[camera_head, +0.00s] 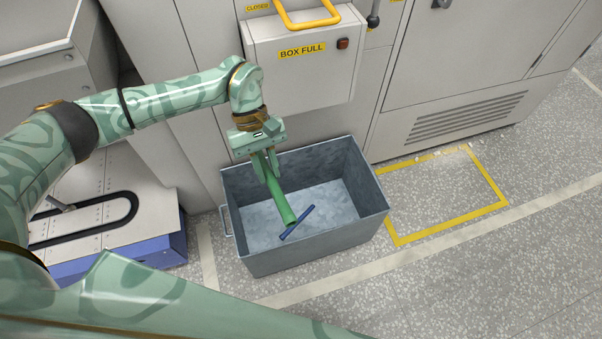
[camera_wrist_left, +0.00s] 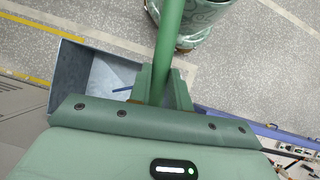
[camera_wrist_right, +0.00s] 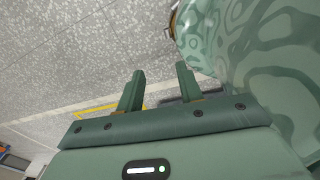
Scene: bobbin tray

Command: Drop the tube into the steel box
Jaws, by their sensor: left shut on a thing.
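The green tube (camera_head: 281,203) hangs down at a slant from my left gripper (camera_head: 265,160), which is shut on its upper end. In the head view the tube's lower part shows against the inside of the steel box (camera_head: 317,246). The tube also shows in the left wrist view (camera_wrist_left: 168,45), running up between the fingers. The steel box is open at the top and stands on the floor; part of it shows in the left wrist view (camera_wrist_left: 75,68). A thin blue tube (camera_head: 297,222) lies inside the box. My right gripper (camera_wrist_right: 158,88) is open with nothing between its fingers.
Behind the box stands a grey machine with a "BOX FULL" panel (camera_head: 303,68) and a yellow handle (camera_head: 308,20). A blue-sided unit (camera_head: 150,252) stands at the left. A yellow-outlined floor area (camera_head: 440,200) at the right is empty.

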